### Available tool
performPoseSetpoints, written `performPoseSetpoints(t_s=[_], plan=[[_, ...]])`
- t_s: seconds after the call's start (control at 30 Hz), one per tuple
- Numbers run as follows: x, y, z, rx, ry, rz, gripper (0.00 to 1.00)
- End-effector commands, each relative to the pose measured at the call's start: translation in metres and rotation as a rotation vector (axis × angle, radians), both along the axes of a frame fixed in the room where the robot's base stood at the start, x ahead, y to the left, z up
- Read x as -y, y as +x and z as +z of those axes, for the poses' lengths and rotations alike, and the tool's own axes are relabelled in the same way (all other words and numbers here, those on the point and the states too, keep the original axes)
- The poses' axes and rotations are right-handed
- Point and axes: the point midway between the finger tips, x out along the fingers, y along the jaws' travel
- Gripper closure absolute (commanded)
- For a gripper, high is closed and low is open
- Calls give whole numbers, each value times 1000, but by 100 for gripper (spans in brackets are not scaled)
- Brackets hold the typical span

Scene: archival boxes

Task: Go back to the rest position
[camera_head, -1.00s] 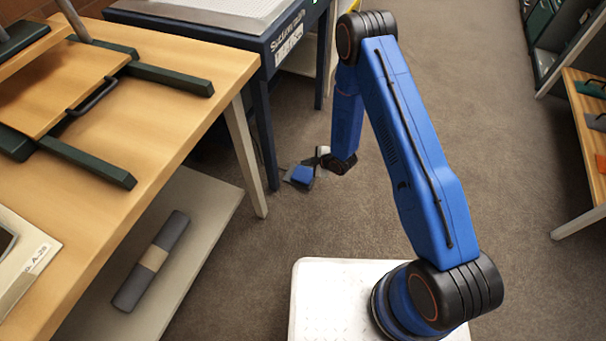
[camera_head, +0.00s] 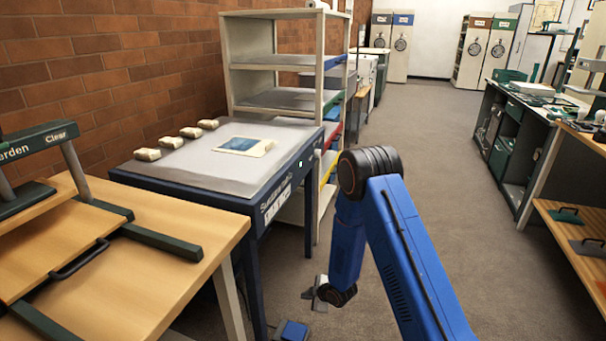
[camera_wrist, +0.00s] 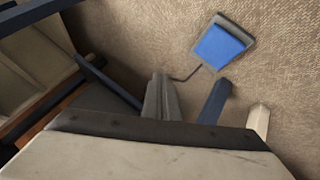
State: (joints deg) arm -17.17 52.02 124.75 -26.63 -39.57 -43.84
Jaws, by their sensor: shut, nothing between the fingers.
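My blue arm hangs bent over the floor in the head view, beside the blue-legged table. My gripper (camera_head: 318,293) is at its lower end, small and pointing down, above the floor and clear of the furniture. In the wrist view the grey fingers of my gripper (camera_wrist: 162,98) are together, with nothing between them. The pale gripper body fills the bottom of that view.
A blue floor pedal (camera_head: 292,330) lies near my gripper; the wrist view shows it too (camera_wrist: 222,45). A blue-legged table (camera_head: 190,165) and a wooden table (camera_head: 170,225) stand left, shelves (camera_head: 275,65) behind. Open carpet (camera_head: 450,150) runs along the right.

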Motion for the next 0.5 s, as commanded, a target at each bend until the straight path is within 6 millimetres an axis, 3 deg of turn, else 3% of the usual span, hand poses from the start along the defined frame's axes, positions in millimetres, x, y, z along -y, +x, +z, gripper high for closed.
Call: performPoseSetpoints(t_s=[0.03, 0.2, 0.5], plan=[[7, 6, 19, 0, -4, -26, 100], [32, 17, 73, -19, -22, -119, 100], [80, 17, 167, -57, -37, -289, 100]])
